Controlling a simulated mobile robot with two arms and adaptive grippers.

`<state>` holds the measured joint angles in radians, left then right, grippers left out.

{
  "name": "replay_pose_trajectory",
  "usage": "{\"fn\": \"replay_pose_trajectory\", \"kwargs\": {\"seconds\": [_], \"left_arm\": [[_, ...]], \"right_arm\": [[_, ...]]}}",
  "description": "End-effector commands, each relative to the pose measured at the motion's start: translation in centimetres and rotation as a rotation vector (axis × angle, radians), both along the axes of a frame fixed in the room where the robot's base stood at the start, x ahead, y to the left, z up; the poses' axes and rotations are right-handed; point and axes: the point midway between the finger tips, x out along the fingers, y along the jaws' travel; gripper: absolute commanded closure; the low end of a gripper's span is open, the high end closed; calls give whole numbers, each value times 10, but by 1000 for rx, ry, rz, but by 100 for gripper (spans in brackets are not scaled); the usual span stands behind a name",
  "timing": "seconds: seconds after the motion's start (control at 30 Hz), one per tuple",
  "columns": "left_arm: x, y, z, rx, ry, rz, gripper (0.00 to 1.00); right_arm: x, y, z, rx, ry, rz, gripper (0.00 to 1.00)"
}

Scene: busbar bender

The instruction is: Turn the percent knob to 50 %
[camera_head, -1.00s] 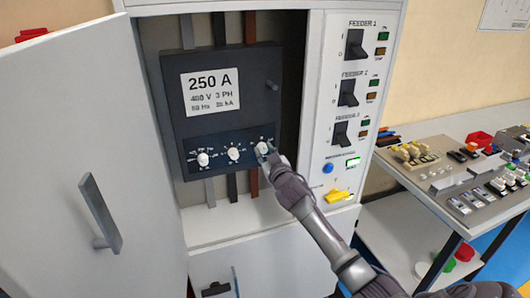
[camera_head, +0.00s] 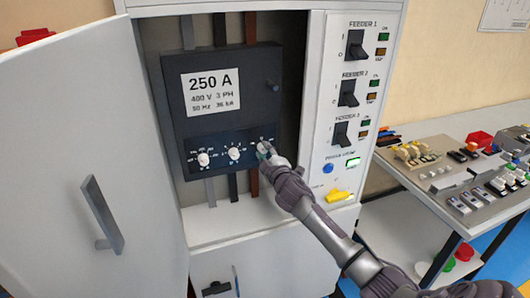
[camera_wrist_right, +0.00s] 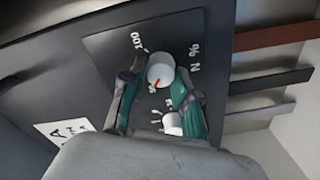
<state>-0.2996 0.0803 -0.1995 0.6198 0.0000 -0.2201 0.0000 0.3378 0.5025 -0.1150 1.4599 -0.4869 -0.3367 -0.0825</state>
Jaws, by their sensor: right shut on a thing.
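The percent knob (camera_wrist_right: 160,68) is a white round knob with a red pointer mark, on the dark panel (camera_wrist_right: 105,48) of the breaker. In the right wrist view its scale shows "100" at upper left and "% N" at right. The red mark points down towards a small label partly hidden by the knob, too small to read surely. My right gripper (camera_wrist_right: 160,78) is shut on this knob, one teal finger on each side. In the head view the gripper (camera_head: 265,150) covers the rightmost of three knobs on the breaker (camera_head: 225,120). My left gripper is out of view.
Two more white knobs, the left one (camera_head: 203,159) and the middle one (camera_head: 234,153), sit beside it. The open cabinet door (camera_head: 60,150) stands at left. Feeder switches (camera_head: 355,45) are at right, and a table (camera_head: 400,165) with parts stands further right.

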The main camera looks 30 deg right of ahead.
Motion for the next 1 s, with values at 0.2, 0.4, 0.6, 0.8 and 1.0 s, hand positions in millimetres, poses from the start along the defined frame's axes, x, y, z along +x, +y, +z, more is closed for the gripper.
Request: {"fn": "replay_pose_trajectory", "kwargs": {"seconds": [0.2,0.4,0.6,0.8,1.0], "left_arm": [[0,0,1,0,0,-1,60],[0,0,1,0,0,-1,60],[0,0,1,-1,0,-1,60],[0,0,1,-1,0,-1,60],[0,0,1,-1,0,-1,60]], "right_arm": [[0,1,-1,-114,28,0,100],[0,1,-1,-170,42,0,100],[0,1,-1,-191,47,0,100],[0,1,-1,-192,48,1,100],[0,1,-2,-191,48,1,58]]}}
